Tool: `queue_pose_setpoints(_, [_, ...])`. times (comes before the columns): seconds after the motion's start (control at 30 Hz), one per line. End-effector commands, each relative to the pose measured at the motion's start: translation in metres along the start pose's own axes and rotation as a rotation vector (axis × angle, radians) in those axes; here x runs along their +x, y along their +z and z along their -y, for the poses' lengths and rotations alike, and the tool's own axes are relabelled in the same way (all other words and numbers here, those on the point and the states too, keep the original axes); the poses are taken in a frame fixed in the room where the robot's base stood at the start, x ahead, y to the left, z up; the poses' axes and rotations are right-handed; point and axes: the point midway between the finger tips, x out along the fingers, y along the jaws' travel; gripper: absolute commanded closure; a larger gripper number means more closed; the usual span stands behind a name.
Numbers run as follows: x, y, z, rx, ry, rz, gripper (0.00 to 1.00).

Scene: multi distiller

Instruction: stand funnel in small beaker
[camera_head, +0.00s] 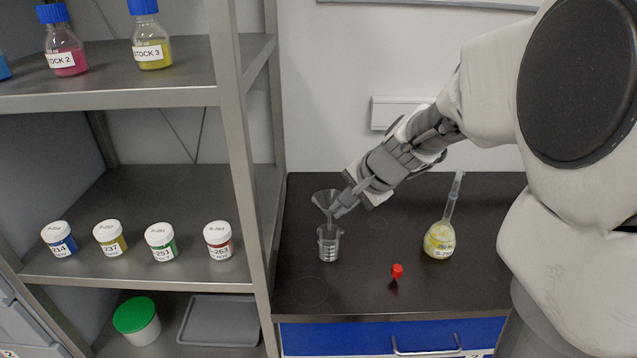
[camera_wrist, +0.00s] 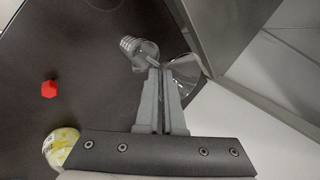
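The clear funnel (camera_head: 326,199) is above the small beaker (camera_head: 328,245) in the head view, with its stem pointing down at or into the beaker's mouth. The beaker stands upright on the dark bench. My gripper (camera_head: 340,209) is at the funnel's right side, its fingers close together on the funnel. In the wrist view, my gripper (camera_wrist: 161,72) has its fingertips at the funnel (camera_wrist: 186,68), and the beaker (camera_wrist: 132,46) lies just beyond. How deep the stem sits in the beaker cannot be told.
A flask of yellow contents (camera_head: 440,238) stands to the right on the bench, with a red stopper (camera_head: 397,271) in front. A metal shelf (camera_head: 245,150) with jars and bottles rises close on the left. Bench around the beaker is clear.

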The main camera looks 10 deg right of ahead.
Motion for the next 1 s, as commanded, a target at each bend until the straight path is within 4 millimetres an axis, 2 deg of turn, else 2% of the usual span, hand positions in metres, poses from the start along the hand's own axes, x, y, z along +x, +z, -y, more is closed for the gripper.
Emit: queue_pose_setpoints(1.0, [0.014, 0.0, -0.009, 0.0, 0.0, 0.0, 1.0])
